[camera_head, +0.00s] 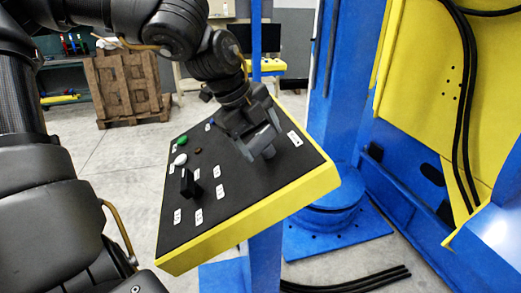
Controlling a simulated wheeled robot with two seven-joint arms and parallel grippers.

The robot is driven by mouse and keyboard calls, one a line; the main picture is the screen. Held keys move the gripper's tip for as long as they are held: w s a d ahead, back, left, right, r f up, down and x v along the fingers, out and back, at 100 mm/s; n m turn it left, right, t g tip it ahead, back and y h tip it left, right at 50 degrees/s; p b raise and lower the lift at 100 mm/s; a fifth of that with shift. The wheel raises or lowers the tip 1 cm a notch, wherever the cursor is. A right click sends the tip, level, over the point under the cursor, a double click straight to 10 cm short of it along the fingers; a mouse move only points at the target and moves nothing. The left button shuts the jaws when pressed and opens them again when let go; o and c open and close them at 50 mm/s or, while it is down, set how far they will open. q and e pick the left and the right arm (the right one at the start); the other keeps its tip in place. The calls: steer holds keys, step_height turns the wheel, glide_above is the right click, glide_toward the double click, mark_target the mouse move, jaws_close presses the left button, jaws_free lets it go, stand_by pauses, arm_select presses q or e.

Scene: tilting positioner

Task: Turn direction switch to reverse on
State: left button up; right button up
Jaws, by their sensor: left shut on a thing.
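The control panel (240,190) is a tilted black plate with a yellow rim in the middle of the head view. My left gripper (266,150) reaches down to its upper right part, shut on a small switch there, which I take to be the direction switch. The fingers hide most of it, so its setting cannot be read. My right gripper is not in view.
A black upright switch (188,183), a green button (182,141) and a white button (180,160) sit on the panel's left part, among several labels. A blue column (335,100) and the yellow positioner (430,100) stand to the right. Wooden pallets (125,85) stand behind.

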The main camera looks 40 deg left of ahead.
arm_select(q)
steer(key=m+b, duration=0.1)
steer(key=m, duration=0.1)
steer(key=shift+s+f+m+b, duration=0.1)
steer(key=shift+f+m+b, duration=0.1)
steer(key=shift+m+b, duration=0.7)
steer(key=shift+m, duration=0.5)
steer(key=shift+r, duration=0.1)
steer(key=shift+t, duration=0.3)
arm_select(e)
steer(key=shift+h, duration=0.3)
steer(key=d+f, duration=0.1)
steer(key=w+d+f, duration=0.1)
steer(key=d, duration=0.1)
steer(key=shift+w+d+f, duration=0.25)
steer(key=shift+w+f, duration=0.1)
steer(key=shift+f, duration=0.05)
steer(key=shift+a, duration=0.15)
arm_select(q)
steer(key=o, duration=1)
steer(key=shift+s, duration=0.1)
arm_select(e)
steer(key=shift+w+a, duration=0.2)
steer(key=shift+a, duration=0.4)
